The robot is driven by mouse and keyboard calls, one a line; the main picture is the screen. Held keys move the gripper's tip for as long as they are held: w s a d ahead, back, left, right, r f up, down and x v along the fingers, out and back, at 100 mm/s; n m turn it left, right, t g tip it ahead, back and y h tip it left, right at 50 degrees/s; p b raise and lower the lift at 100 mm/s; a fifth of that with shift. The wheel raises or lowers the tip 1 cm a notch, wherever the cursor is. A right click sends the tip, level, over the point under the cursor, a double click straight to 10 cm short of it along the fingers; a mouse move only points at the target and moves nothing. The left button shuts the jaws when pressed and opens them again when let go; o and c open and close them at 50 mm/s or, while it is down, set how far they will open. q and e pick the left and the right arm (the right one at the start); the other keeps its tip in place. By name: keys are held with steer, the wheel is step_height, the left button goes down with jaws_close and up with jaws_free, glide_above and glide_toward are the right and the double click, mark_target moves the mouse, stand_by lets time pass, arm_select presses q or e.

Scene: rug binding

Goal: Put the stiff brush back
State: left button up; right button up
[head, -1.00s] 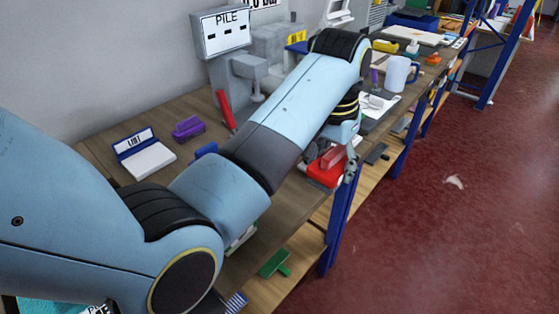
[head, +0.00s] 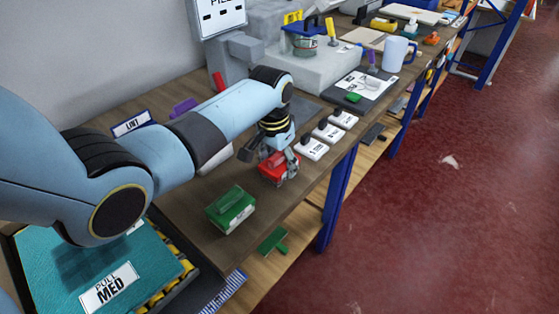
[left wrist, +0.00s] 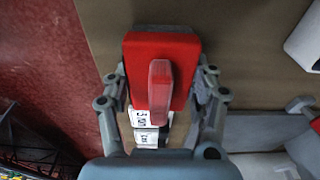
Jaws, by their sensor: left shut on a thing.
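A red brush-like block (head: 272,172) with a raised handle is in my left gripper (head: 282,160), low over the wooden bench near its front edge. In the left wrist view the red block (left wrist: 184,48) sits between the two fingers, which close on its sides; its translucent red handle points toward the gripper. I cannot tell if its underside touches the bench. A green block with a handle (head: 230,212) stands on the bench nearer to me. White label blocks (head: 312,148) stand in a row just right of the gripper. My right gripper is not in view.
A teal pad (head: 60,265) marked MED lies at the lower left. A dark mat with paper (head: 365,85), a white mug (head: 395,53) and a grey machine (head: 325,68) stand farther back. A green piece (head: 273,241) rests on the lower shelf.

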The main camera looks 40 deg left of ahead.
mark_target(275, 157)
arm_select(q)
steer(key=o, duration=1.1)
steer(key=shift+f, duration=0.1)
steer(key=r, duration=0.4)
steer(key=s+r, duration=0.1)
steer(key=r, duration=0.7)
steer(key=shift+s+r+p, duration=0.15)
steer(key=shift+s+p, duration=0.1)
steer(key=shift+p, duration=0.05)
